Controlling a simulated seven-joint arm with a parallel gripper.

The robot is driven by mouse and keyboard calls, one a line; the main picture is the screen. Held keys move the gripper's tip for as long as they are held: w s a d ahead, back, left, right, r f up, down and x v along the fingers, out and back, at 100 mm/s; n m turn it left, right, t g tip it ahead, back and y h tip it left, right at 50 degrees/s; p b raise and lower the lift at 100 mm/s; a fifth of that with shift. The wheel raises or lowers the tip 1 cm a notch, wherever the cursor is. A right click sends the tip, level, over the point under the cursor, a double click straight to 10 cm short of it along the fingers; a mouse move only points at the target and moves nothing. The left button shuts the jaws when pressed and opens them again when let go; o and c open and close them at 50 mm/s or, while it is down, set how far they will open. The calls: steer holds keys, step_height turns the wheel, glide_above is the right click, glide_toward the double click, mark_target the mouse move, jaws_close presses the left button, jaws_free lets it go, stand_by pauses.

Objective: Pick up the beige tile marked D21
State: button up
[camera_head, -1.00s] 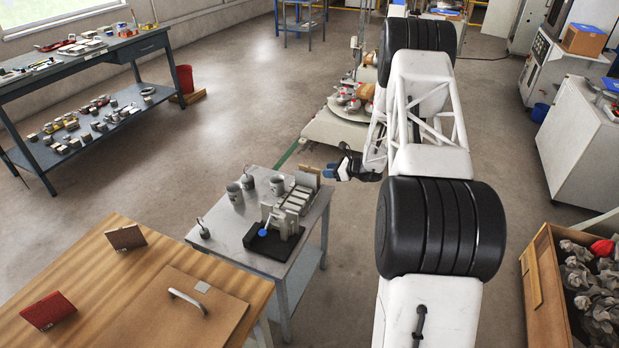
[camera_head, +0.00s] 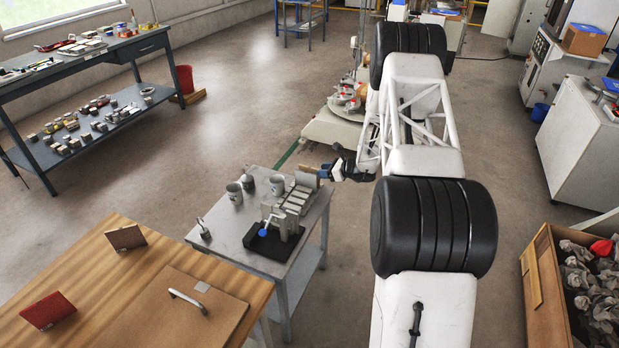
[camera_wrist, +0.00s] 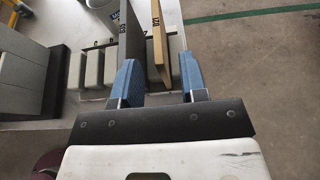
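The beige tile (camera_wrist: 158,42) stands on edge in the wrist view, its dark mark turned sideways and seeming to read D21. A grey tile (camera_wrist: 127,32) with its own mark stands just left of it. My gripper (camera_wrist: 160,62) is open, with two blue fingers. The near part of the beige tile lies between the fingers, with a visible gap on each side. The left finger is close to the grey tile's near edge; I cannot tell if they touch. In the head view my gripper (camera_head: 325,171) is at the far right end of the tile rack (camera_head: 292,200).
The rack stands on a small metal table (camera_head: 232,228), with grey cups (camera_head: 234,193) and a black-based device (camera_head: 270,243) close by. A wooden table (camera_head: 120,260) is at front left. Open floor lies right of the metal table.

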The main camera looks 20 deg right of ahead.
mark_target(314, 171)
steer(key=shift+x, duration=2.6)
jaws_close()
